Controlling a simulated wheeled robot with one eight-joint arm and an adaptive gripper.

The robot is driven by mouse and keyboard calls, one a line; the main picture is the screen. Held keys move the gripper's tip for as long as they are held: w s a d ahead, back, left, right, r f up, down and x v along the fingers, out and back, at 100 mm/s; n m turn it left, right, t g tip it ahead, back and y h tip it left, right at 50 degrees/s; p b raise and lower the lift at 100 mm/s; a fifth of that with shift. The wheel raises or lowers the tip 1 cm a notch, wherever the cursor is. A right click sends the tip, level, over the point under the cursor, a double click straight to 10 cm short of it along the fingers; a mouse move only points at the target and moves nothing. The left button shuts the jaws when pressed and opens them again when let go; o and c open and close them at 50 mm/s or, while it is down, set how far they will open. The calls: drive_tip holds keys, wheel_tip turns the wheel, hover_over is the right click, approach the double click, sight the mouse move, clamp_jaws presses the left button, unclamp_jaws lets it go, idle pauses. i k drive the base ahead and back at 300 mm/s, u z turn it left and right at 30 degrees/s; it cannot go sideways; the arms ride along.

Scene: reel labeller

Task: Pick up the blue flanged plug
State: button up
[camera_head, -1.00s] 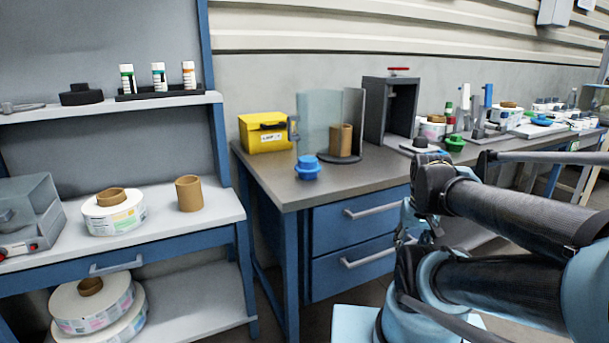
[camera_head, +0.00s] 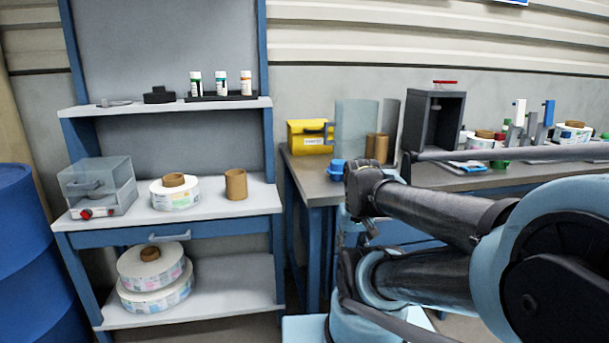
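The blue flanged plug (camera_head: 337,169) stands near the front left corner of the grey workbench (camera_head: 316,190). My arm covers its right side in this view. My arm reaches in from the right, in front of the bench and nearer to the camera. A small dark part that looks like my gripper (camera_head: 367,228) is at the arm's left end, below the plug in the picture. Its fingers are too small and covered to tell open from shut. I see nothing held there.
A shelf unit (camera_head: 170,228) with label reels stands left. A blue drum (camera_head: 22,235) is at the far left.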

sight(335, 169)
drive_tip(key=u, duration=1.75)
drive_tip(key=k, duration=1.85)
drive_tip(key=z, duration=1.45)
drive_tip(key=i, duration=1)
